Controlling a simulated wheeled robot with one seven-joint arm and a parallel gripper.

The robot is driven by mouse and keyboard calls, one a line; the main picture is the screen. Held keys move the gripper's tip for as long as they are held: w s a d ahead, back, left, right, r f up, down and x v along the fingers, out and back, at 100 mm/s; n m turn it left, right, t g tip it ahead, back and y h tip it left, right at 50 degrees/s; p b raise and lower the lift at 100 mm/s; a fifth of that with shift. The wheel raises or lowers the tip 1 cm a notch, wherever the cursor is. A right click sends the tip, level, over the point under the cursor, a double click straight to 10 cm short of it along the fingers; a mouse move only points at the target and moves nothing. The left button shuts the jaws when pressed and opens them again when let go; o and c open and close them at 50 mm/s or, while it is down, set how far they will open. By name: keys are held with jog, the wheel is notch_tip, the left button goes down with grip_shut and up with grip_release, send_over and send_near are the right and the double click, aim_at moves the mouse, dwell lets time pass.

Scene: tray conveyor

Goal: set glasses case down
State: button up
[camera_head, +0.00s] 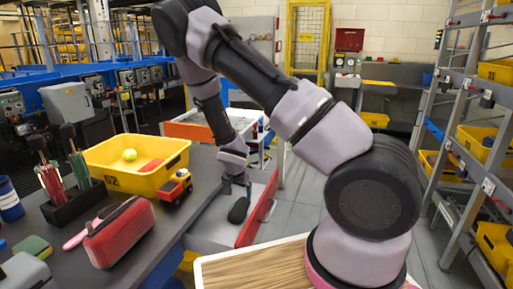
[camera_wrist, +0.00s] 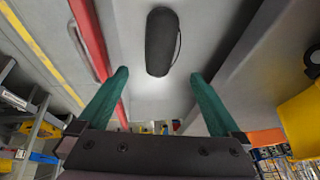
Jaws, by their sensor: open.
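The black glasses case (camera_head: 238,210) lies on the grey floor of an open drawer (camera_head: 258,212) with a red front. In the wrist view the case (camera_wrist: 161,42) is a dark rounded oblong, lying just beyond the fingertips. My gripper (camera_head: 236,187) points down over the drawer, a little above the case. In the wrist view its two teal fingers (camera_wrist: 160,75) are wide apart with nothing between them. The case looks clear of both fingers.
A yellow bin (camera_head: 115,179) with a tennis ball, a toy truck (camera_head: 176,188) and a red bag (camera_head: 119,232) are on the dark counter left of the drawer. A white-rimmed wooden tray (camera_head: 255,268) is in front. Shelving (camera_head: 470,110) stands right.

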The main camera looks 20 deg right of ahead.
jog(key=s+d+r+y, duration=0.1)
jog(key=s+d+r, duration=0.15)
jog(key=r, duration=1.15)
jog(key=s+d+r, duration=0.2)
jog(key=d+r, duration=0.1)
jog(key=r, duration=1.1)
jog(key=s+d+r+n+t+y, duration=0.1)
jog(key=s+r+n+t+y, duration=0.1)
jog(key=s+r, duration=1.6)
jog(key=shift+s+d+n+t, duration=0.35)
jog(key=shift+s+n, duration=0.25)
jog(key=shift+s, duration=0.45)
jog(key=shift+d+r, duration=0.1)
